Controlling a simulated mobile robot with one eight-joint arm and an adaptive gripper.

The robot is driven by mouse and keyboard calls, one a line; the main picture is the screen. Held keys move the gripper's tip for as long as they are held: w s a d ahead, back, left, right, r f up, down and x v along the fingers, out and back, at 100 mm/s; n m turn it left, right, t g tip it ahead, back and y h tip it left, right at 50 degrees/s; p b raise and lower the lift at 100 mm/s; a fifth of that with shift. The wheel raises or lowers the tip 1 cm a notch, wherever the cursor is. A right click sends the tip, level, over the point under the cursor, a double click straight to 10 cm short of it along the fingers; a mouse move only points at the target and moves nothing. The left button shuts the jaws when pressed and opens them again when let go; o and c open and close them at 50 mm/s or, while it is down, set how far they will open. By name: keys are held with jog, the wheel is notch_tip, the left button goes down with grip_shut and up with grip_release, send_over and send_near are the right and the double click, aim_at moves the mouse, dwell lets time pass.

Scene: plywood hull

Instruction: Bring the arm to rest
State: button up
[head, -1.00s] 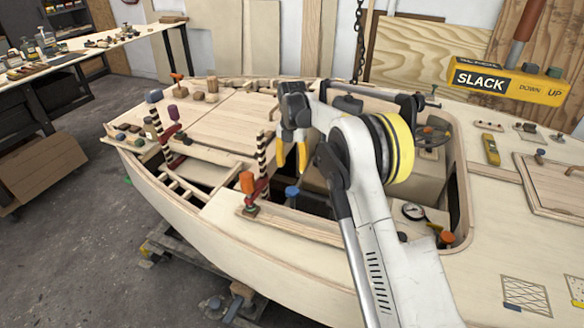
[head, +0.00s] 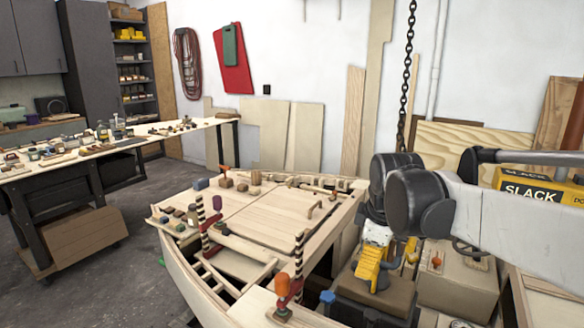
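My arm reaches in from the right edge of the head view, its white link running left to dark joints.
Clamps with striped bars and orange (head: 283,287) and purple handles stand up from the hull's near side. A chain (head: 408,75) hangs behind my arm. A yellow SLACK box (head: 540,185) is at right. A long workbench (head: 110,155) stands at left, with clear floor before it.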

jog(key=s+d+f+m+t, duration=0.1)
jog(key=s+f+m, duration=0.1)
jog(key=s+m, duration=0.4)
jog(key=s+d+f+m+t, duration=0.1)
jog(key=s+m, duration=0.6)
jog(key=s, duration=0.8)
notch_tip(320, 180, down, 2)
jog(key=shift+d+f+m+t, duration=0.15)
jog(key=shift+f+m+t, duration=0.15)
jog(key=shift+t, duration=0.3)
jog(key=shift+o, duration=0.2)
jog(key=shift+r, duration=0.1)
